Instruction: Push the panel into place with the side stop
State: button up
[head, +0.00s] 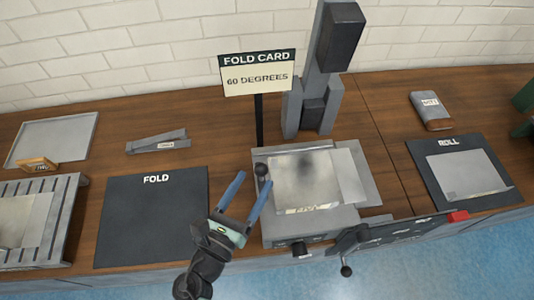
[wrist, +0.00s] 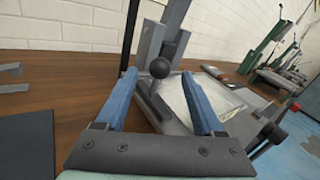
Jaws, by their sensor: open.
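The panel (head: 300,178) is a thin grey metal sheet lying flat on the bed of the folding machine (head: 310,222). It also shows in the wrist view (wrist: 176,98), partly hidden by my right finger. A dark ball knob (head: 261,169) on a short grey arm stands at the machine's left edge; it seems to be the side stop's handle. My gripper (head: 254,180) has blue fingers, open and empty. In the wrist view the knob (wrist: 160,68) appears between the fingertips, with no visible contact. Whether the panel touches the stop is unclear.
A post sign reading 60 degrees (head: 258,80) and a tall grey column (head: 320,70) stand behind the machine. A dark lever bar with a red end (head: 457,216) juts out right. A fold mat (head: 150,220) lies left, a roll mat (head: 500,195) right.

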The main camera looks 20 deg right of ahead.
jog(key=x, duration=0.8)
jog(key=shift+c, duration=0.3)
grip_shut()
dwell(0.8)
